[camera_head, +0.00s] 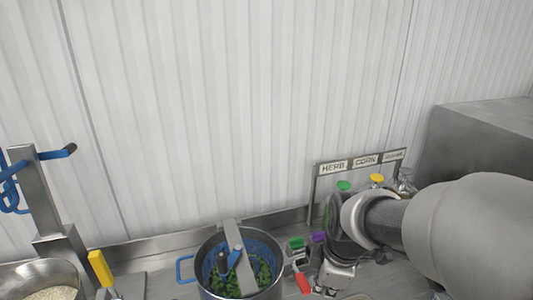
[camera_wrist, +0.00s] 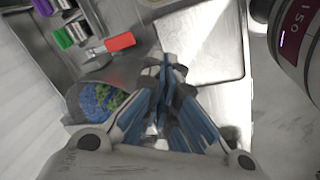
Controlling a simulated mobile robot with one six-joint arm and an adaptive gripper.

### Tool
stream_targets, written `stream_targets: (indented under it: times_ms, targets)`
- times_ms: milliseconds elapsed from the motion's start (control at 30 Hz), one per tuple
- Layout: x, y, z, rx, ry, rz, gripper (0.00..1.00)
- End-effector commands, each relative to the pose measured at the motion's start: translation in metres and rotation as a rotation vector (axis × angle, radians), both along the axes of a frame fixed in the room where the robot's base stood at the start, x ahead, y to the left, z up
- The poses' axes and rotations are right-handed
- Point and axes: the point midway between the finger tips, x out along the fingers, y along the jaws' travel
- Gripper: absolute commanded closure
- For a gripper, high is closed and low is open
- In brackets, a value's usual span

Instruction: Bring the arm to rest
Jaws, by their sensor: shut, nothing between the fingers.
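My gripper (camera_wrist: 168,62) shows in the wrist view with its blue-padded fingers drawn together at the tips, shut and empty. In the head view my arm reaches in from the right, and its wrist end is over the counter, right of the pot. The fingertips cannot be made out there.
A metal pot (camera_head: 203,285) with blue handles and green contents stands at the lower middle. Red (camera_head: 303,283), green (camera_head: 297,243) and purple (camera_head: 319,237) handled tools lie beside it. A sign rack (camera_head: 316,185) reads HERB and CORN. A rice bowl (camera_head: 20,275) is far left.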

Motion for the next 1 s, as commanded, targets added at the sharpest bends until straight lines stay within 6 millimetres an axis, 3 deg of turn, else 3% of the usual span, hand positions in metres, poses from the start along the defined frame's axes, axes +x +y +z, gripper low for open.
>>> stream_targets:
  times_ms: [200, 400, 500, 700, 1000]
  targets:
    - [-0.072, -0.006, 0.022, 0.13, -0.074, -0.534, 1.0]
    - [-0.13, -0.011, 0.02, 0.269, -0.122, -0.97, 1.0]
    - [-0.149, -0.013, 0.016, 0.322, -0.136, -1.118, 1.0]
    - [-0.164, -0.014, 0.013, 0.37, -0.144, -1.244, 1.0]
    - [-0.164, -0.014, 0.014, 0.371, -0.143, -1.249, 1.0]
